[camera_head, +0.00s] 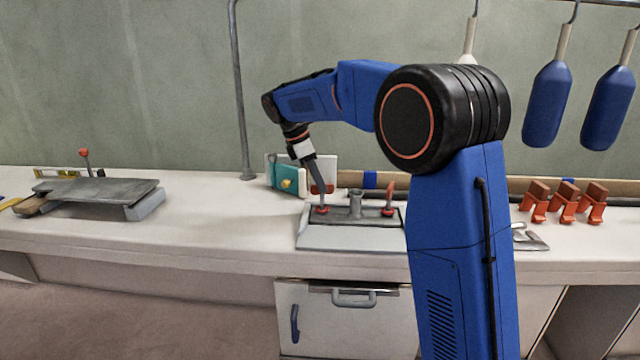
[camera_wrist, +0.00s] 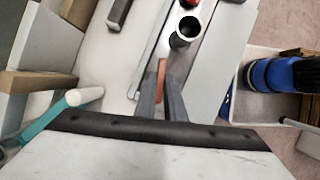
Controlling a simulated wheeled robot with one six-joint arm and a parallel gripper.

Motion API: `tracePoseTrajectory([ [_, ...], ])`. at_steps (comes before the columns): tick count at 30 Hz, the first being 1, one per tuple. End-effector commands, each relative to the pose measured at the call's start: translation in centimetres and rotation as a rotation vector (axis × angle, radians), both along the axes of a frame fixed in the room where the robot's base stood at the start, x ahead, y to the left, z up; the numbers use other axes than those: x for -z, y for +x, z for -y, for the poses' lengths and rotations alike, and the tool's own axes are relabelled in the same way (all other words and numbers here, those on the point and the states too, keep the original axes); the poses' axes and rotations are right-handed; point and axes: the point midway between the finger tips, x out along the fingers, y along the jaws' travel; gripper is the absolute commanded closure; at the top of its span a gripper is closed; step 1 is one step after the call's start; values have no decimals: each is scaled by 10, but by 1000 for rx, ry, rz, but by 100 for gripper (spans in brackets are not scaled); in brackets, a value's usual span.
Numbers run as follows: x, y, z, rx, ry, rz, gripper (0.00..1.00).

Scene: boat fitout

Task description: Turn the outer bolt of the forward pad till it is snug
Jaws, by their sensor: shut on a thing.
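A grey metal pad (camera_head: 350,238) with a darker raised plate lies on the white counter. A short hollow post (camera_head: 355,204) stands in its middle and shows as a dark tube (camera_wrist: 186,33) in the wrist view. A bolt with a red base (camera_head: 322,210) is at the pad's left, and another with a red upright grip (camera_head: 389,195) is at its right. My gripper (camera_head: 321,203) points down over the left bolt. In the wrist view, its fingers (camera_wrist: 160,92) are shut on an orange-red bolt grip (camera_wrist: 161,72). The bolt's seating is hidden there.
A teal and yellow item (camera_head: 286,180) stands close behind my gripper. Orange clips with brown blocks (camera_head: 566,200) are at right. A grey plate (camera_head: 95,191) lies at left.

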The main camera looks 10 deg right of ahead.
Motion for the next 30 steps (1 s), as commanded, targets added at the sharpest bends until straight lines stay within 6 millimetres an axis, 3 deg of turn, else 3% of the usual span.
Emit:
tracePoseTrajectory([
  [15, -2, 4, 1, 353, 1, 6, 100],
  [30, -3, 4, 1, 427, 1, 6, 100],
])
